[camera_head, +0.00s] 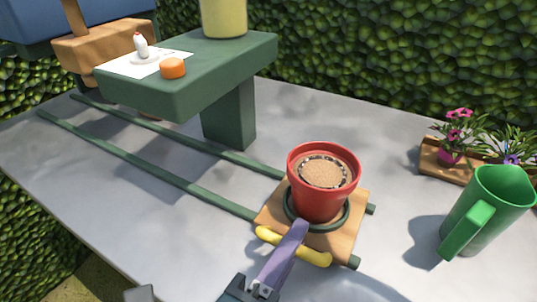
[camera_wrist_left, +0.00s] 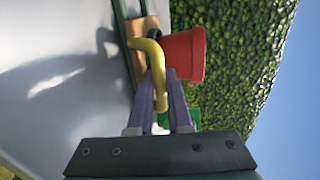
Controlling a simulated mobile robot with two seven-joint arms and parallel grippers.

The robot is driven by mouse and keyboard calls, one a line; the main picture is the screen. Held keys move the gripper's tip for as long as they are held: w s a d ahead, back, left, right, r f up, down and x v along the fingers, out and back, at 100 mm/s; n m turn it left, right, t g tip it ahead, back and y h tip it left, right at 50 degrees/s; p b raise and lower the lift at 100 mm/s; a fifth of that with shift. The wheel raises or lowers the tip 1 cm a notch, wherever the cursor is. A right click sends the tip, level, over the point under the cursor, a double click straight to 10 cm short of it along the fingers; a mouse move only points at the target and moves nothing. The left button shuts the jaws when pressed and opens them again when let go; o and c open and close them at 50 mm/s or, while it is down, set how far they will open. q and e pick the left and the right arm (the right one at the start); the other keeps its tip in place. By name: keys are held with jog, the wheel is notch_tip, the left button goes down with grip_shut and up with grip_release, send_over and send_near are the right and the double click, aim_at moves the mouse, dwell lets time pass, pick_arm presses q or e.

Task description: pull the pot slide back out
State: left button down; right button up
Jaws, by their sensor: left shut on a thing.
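The pot slide is a wooden board (camera_head: 348,224) on two green rails (camera_head: 190,186), near their front right end in the head view. A red pot (camera_head: 318,193) with brown soil stands upright on it inside a dark green ring. It also shows in the left wrist view (camera_wrist_left: 184,56). A yellow handle (camera_head: 310,252) runs along the board's front edge. My left gripper (camera_head: 298,236) has its purple fingers at this handle. In the left wrist view the fingers (camera_wrist_left: 161,90) are shut on the handle (camera_wrist_left: 158,70).
A green raised table (camera_head: 200,75) stands over the rails at the back, bearing a white sheet, an orange object (camera_head: 173,68) and a small white figure (camera_head: 141,45). A green watering jug (camera_head: 487,212) and a wooden flower tray (camera_head: 440,163) stand at right. Grey tabletop lies clear around.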

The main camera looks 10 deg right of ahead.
pick_arm(q)
jog(key=shift+s+d+r, duration=0.1)
jog(key=shift+d, duration=0.05)
jog(key=c, duration=1.1)
grip_release()
jog(key=shift+s+d, duration=0.1)
pick_arm(e)
jog(key=shift+d, duration=0.1)
pick_arm(q)
jog(key=shift+o, duration=1.3)
jog(key=p+v, duration=0.1)
jog(key=v, duration=0.9)
jog(key=shift+p, duration=0.35)
pick_arm(e)
jog(key=shift+r, duration=0.85)
